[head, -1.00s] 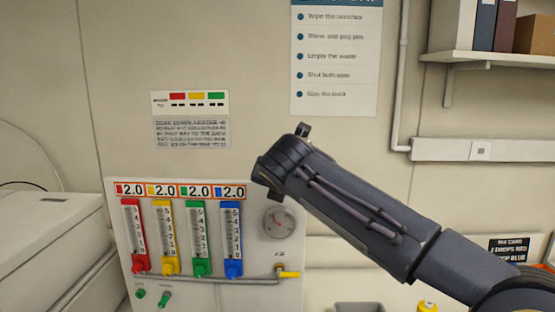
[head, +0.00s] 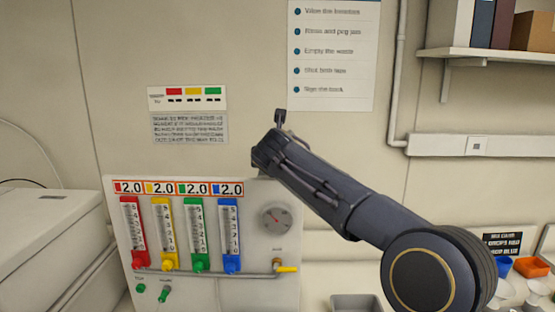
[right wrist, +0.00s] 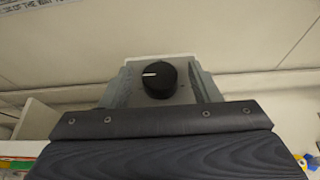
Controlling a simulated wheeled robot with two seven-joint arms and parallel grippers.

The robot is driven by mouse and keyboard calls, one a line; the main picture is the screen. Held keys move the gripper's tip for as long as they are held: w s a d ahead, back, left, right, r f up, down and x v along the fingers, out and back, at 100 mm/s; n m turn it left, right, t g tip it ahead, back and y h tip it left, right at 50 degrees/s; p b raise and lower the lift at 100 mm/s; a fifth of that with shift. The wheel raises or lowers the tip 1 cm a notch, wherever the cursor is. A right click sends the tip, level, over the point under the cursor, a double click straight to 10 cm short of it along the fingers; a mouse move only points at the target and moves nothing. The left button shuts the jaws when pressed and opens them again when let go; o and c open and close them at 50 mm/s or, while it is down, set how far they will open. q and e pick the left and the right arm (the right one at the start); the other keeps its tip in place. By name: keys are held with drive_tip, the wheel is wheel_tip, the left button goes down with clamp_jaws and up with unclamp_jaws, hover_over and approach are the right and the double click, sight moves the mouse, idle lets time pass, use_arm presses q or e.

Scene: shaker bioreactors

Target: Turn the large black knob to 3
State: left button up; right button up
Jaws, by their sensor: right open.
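The large black knob (right wrist: 159,80) shows in the right wrist view, on the front of a light grey box. Its white pointer line points left. The number scale around it cannot be read. My right gripper (right wrist: 163,84) is open, with a grey finger on either side of the knob in that view. Whether the fingers touch the knob cannot be told. In the head view my right arm reaches in from the right and its far end (head: 281,119) is above the gauge panel. The knob is not visible in the head view. My left gripper is not in view.
A white panel (head: 180,285) with four coloured flow tubes, a round gauge (head: 276,219) and a yellow-handled valve (head: 287,269) stands below the arm. A grey tray (head: 356,303) and an orange bin (head: 531,267) are on the bench. A shelf (head: 490,54) hangs upper right.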

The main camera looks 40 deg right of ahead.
drive_tip(key=c, duration=1)
drive_tip(key=shift+a, duration=0.1)
drive_tip(key=m+g+h, duration=0.1)
drive_tip(key=m, duration=0.1)
drive_tip(key=m+g+h, duration=0.1)
drive_tip(key=g, duration=0.1)
drive_tip(key=m+g+h, duration=0.1)
drive_tip(key=m+g, duration=0.1)
drive_tip(key=shift+w+a+m+h, duration=0.25)
drive_tip(key=shift+w+m+h, duration=0.05)
drive_tip(key=shift+w+h, duration=0.1)
drive_tip(key=m+g, duration=0.2)
drive_tip(key=g, duration=0.1)
drive_tip(key=m+g+h, duration=0.1)
drive_tip(key=m+g, duration=0.1)
drive_tip(key=shift+w+m+g, duration=0.2)
drive_tip(key=shift+m+g, duration=0.5)
drive_tip(key=shift+g, duration=0.1)
drive_tip(key=o, duration=1)
